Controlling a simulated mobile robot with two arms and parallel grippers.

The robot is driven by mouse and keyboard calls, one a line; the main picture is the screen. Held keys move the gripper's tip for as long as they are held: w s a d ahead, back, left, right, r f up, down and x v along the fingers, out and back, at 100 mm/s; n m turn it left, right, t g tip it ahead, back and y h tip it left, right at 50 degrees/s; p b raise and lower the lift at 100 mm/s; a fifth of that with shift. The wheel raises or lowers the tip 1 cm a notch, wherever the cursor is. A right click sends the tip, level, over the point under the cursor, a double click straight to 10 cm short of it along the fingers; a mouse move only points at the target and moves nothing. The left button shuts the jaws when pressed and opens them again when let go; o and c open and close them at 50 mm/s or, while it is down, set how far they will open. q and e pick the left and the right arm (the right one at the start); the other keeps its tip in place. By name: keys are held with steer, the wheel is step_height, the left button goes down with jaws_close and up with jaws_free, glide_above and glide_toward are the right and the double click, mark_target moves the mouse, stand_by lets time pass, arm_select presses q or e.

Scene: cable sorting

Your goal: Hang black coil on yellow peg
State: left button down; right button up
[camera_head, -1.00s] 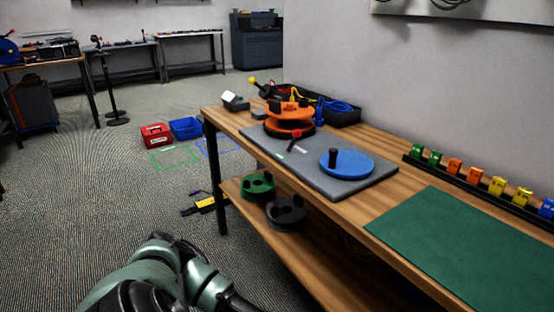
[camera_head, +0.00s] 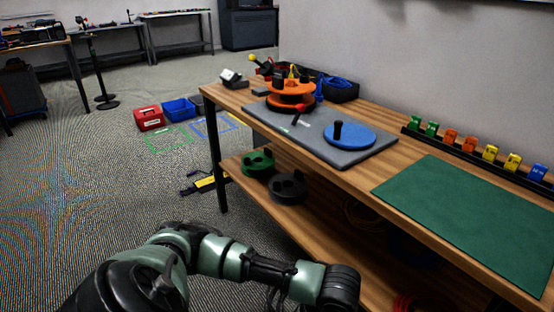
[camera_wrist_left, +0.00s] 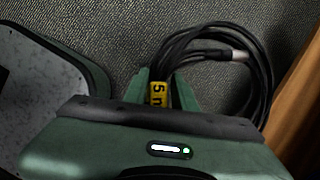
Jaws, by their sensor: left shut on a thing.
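The black coil (camera_wrist_left: 265,78) is a looped black cable with a yellow tag (camera_wrist_left: 159,94) and a metallic plug end. In the left wrist view my left gripper (camera_wrist_left: 163,90) is shut on it at the tag, and its loops hang out to the right above the carpet. In the head view my left arm reaches in at the bottom, and its fingers are not clearly seen there. I cannot make out a yellow peg in either view. My right gripper is not in view.
The wooden workbench (camera_head: 385,187) is close on the right, with a lower shelf (camera_head: 305,225). On it are a grey board (camera_head: 265,122), blue disc (camera_head: 352,138), orange reel (camera_head: 291,99), green mat (camera_head: 470,215) and a rail of coloured clips (camera_head: 470,158). Carpet lies open to the left.

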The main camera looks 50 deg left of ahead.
arm_select(q)
steer(key=w+d+r+n+g+h, duration=0.1)
steer(key=w+d+r+n, duration=0.3)
steer(key=r, duration=0.6)
steer(key=w+d+r+n+g+h, duration=0.1)
steer(key=w+d+r+n+h, duration=0.2)
steer(key=w+r+n, duration=0.6)
steer(key=shift+d+r+n+g, duration=0.3)
steer(key=shift+d+r+g, duration=0.1)
steer(key=shift+d, duration=0.45)
